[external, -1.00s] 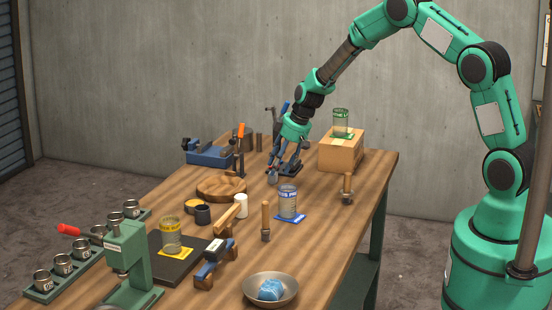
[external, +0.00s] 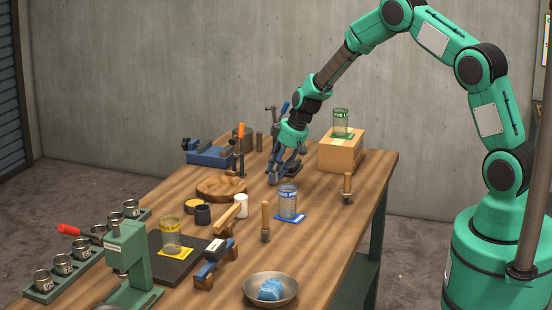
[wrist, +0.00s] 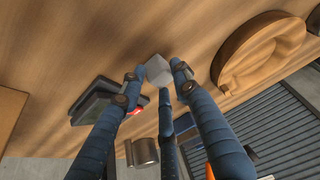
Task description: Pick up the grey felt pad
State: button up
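A small light-grey block-like piece, seemingly the grey felt pad (wrist: 158,70), shows in the wrist view between the tips of my blue fingers. My gripper (external: 283,176) points down at the far part of the wooden table; it also shows in the wrist view (wrist: 162,76). One fingertip is at the pad's left edge, one at its right edge, and a third finger is below it in the picture. The tips look very near or touching, but firm contact is not clear. In the external view the fingers largely cover the pad.
A cardboard box (external: 340,156) with a green-labelled jar (external: 340,122) stands right of my gripper. A round wooden board (external: 208,187) lies to the left, a blue-labelled jar (external: 288,200) nearer the camera. A dark tool (wrist: 95,99) lies close by in the wrist view.

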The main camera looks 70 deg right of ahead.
jog(key=o, duration=0.8)
jog(key=shift+s+r, duration=0.1)
jog(key=shift+r, duration=0.05)
jog(key=shift+p+v, duration=0.5)
jog(key=shift+v, duration=6.25)
jog(key=shift+o, duration=0.8)
